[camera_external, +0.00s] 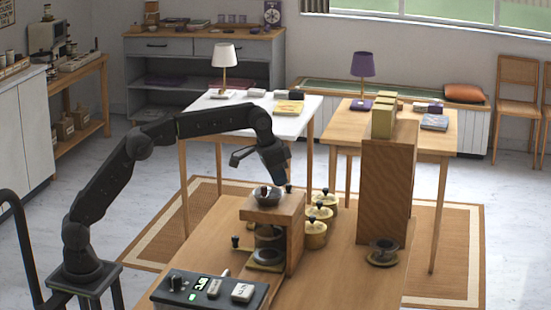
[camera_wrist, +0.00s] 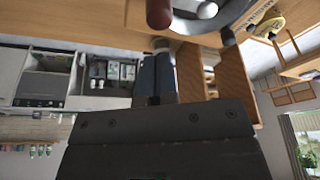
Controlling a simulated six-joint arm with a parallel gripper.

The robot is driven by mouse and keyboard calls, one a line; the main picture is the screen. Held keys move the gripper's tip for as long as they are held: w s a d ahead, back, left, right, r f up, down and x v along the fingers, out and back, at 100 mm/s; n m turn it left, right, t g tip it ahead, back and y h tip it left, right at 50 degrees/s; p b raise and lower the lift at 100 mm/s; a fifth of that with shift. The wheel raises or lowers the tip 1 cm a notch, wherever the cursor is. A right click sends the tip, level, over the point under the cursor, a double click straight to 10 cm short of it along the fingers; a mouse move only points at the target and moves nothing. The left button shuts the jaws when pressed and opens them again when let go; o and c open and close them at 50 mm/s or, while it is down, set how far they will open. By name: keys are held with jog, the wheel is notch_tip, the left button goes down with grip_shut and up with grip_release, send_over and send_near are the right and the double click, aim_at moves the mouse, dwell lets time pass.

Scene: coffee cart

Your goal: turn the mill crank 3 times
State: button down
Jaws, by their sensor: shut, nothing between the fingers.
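The wooden mill (camera_external: 293,212) stands on the counter in the outside view, with a round grey metal top (camera_external: 267,196). A small dark knob (camera_external: 289,188) stands up at the right of this top. In the wrist view, a reddish-brown knob (camera_wrist: 159,14) and the grey round top (camera_wrist: 240,18) show at the upper edge; I cannot tell which part is the crank's grip. My gripper (camera_external: 284,178) points down just above the mill's top, close to the dark knob; contact is unclear. Its fingers are together and empty, seen also in the wrist view (camera_wrist: 155,78).
A dark control box (camera_external: 180,290) lies at the front left. The counter's front right is clear.

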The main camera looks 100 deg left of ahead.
notch_tip(320, 180, up, 5)
jog(key=shift+r, duration=0.1)
dwell(0.5)
jog(key=s+d+r+m+t, duration=0.1)
jog(key=s+d+r, duration=0.1)
jog(key=s+d, duration=0.55)
jog(key=s+d+r+m, duration=0.15)
jog(key=s+d, duration=0.25)
jog(key=d, duration=0.6)
jog(key=s+d+f+m, duration=0.1)
jog(key=s+d+f, duration=0.2)
jog(key=s, duration=0.4)
jog(key=s+d+f+m+t+h, duration=0.1)
jog(key=s+d+f, duration=0.3)
jog(key=s+f, duration=0.2)
jog(key=s+d+f+m, duration=0.1)
jog(key=s+d+f, duration=0.3)
jog(key=s, duration=0.4)
jog(key=shift+f+t+h, duration=0.3)
jog(key=shift+f, duration=0.4)
